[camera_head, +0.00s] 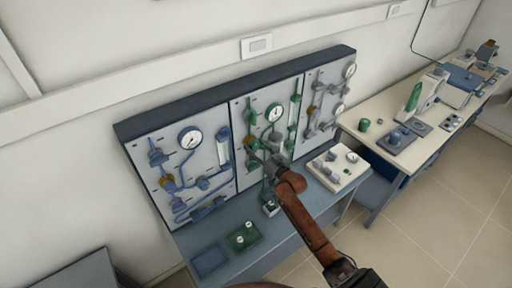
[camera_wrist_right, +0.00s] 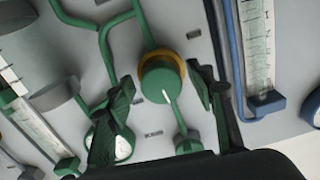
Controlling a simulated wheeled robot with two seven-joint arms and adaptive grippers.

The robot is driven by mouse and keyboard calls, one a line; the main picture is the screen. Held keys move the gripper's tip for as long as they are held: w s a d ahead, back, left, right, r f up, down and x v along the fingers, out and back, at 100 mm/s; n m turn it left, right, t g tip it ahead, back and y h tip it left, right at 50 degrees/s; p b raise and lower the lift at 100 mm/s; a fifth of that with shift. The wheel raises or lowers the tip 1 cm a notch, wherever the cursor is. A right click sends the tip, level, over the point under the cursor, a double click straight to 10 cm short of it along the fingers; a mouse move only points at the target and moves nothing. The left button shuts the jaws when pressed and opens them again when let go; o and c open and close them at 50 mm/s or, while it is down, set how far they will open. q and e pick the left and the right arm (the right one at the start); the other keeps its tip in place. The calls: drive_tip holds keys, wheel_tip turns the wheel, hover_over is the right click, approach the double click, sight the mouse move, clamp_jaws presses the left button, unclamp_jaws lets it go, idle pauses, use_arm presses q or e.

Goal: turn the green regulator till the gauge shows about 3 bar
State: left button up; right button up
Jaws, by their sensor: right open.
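The green regulator is a round green knob (camera_wrist_right: 164,83) with a white mark and a yellow-orange ring behind it. It sits on the middle panel (camera_head: 242,112). My right gripper (camera_head: 263,153) is at this panel, open, and largely hides the knob in the head view. In the right wrist view its two dark fingers (camera_wrist_right: 158,106) stand on either side of the knob; I cannot tell whether either touches it. The green-rimmed gauge (camera_head: 275,112) is above the gripper; its reading is too small to tell. In the wrist view a finger partly covers a gauge (camera_wrist_right: 123,148). My left gripper is not in view.
A blue-piped panel (camera_head: 180,160) with its own gauge (camera_head: 190,138) stands left, a grey-piped panel (camera_head: 325,95) right. Green pipes and a flow tube (camera_head: 293,115) crowd the gripper. A white box (camera_head: 338,168) stands on the bench (camera_head: 215,236). A side table (camera_head: 395,123) holds lab devices.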

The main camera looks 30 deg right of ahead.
drive_tip(key=s, duration=1.2)
drive_tip(key=shift+d, duration=0.45)
idle(0.8)
